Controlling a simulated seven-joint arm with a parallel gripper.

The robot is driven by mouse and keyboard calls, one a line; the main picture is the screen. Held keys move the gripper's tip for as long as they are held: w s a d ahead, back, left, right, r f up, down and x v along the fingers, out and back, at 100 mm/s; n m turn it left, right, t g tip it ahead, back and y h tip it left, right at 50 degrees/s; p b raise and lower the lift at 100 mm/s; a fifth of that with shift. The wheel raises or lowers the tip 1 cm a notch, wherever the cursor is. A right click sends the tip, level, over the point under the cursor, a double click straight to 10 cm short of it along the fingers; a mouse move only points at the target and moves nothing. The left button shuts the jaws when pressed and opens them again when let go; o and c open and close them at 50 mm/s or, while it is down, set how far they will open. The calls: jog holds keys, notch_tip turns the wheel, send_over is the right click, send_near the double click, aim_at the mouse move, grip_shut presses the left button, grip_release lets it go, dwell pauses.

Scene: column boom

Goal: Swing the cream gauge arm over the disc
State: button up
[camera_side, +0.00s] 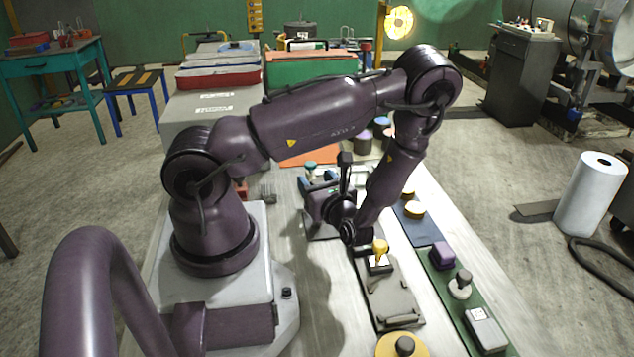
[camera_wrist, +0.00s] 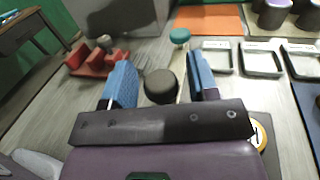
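My gripper (camera_wrist: 158,62) is open, its two blue-padded fingers apart, one either side of a dark round-topped post (camera_wrist: 160,87). I cannot tell whether they touch it. In the side view my gripper (camera_side: 308,184) is low over the bench. A teal knob (camera_wrist: 180,37) stands just beyond the fingertips and also shows in the side view (camera_side: 310,168). A narrow cream strip (camera_wrist: 184,62), seemingly the gauge arm, runs below the knob beside the right finger, partly hidden. I cannot tell which thing is the disc; a yellow disc with a dark knob (camera_side: 402,347) lies at the front edge.
Red blocks (camera_wrist: 92,58) stand left of the gripper, and pale-rimmed trays (camera_wrist: 262,60) lie to the right. An orange mat (camera_wrist: 209,20) lies behind. A grey fixture with a yellow knob (camera_side: 380,252) and a green mat with several small items (camera_side: 448,285) are nearer the front.

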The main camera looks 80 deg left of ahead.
grip_shut()
jog(key=shift+m+t, duration=0.4)
jog(key=m+t, duration=0.3)
jog(key=t, duration=0.2)
jog(key=shift+t+y, duration=0.3)
jog(key=shift+m+t+h, duration=0.6)
jog(key=shift+m+t, duration=1.1)
jog(key=shift+t, duration=0.9)
jog(key=shift+o, duration=1)
grip_release()
